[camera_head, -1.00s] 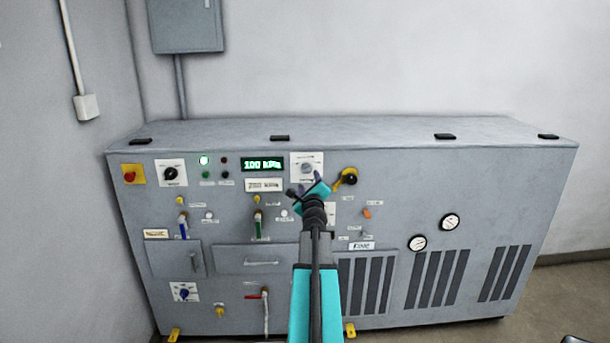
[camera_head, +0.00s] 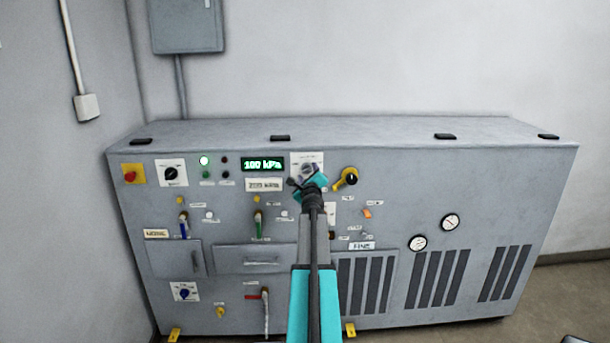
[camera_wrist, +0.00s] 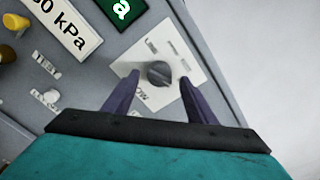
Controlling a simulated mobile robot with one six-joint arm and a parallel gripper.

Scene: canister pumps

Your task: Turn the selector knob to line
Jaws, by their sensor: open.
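The selector knob (camera_wrist: 159,73) is dark and round, on a white label plate (camera_wrist: 183,46) on the grey machine front. In the wrist view my gripper (camera_wrist: 160,79) is open, with one purple finger on each side of the knob. A gap seems to show between fingers and knob; contact cannot be told. Small printed words surround the knob; one at the upper left looks like "LINE", but they are blurred. In the head view my gripper (camera_head: 308,181) covers the lower part of the white plate (camera_head: 313,157) and most of the knob.
A black knob on a yellow mount (camera_head: 346,179) sits close right of my gripper. The green "100 kPa" display (camera_head: 263,164) and a white kPa label (camera_head: 264,185) are to the left. Several valves and switches sit lower on the panel.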

